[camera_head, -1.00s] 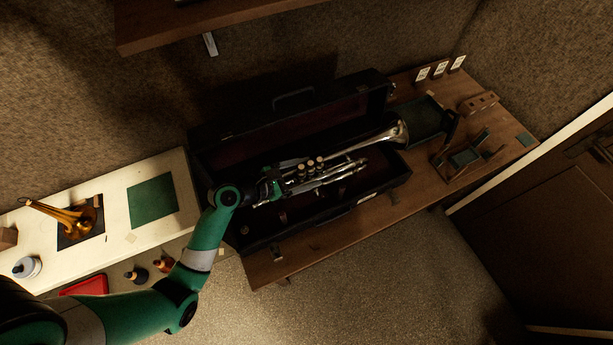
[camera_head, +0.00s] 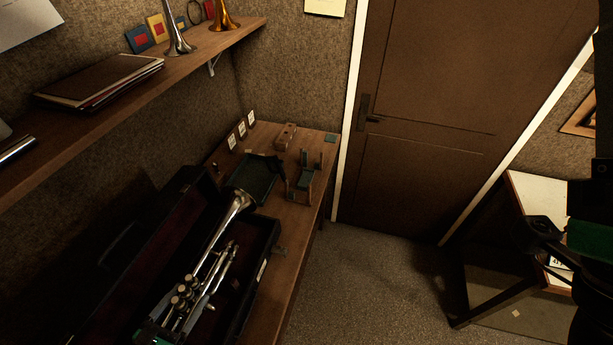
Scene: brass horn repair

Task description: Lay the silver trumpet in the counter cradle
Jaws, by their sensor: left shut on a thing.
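The silver trumpet (camera_head: 214,262) lies lengthwise over the open dark case (camera_head: 262,262), its bell toward the far end and its valves nearer. Whether it touches the case lining cannot be told. My left gripper (camera_head: 158,332) shows partly at the bottom edge, shut on the trumpet near the valves; its fingertips are largely cut off. The counter cradle (camera_head: 302,184), a small wooden stand with green padding and uprights, stands empty on the wooden counter beyond the case.
A dark green tray or mat (camera_head: 255,180) lies between the case and the cradle. A wooden block (camera_head: 286,136) and small white cards (camera_head: 241,129) stand behind. A shelf (camera_head: 120,95) with folders and horns overhangs the left. A door (camera_head: 430,130) and open floor lie right.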

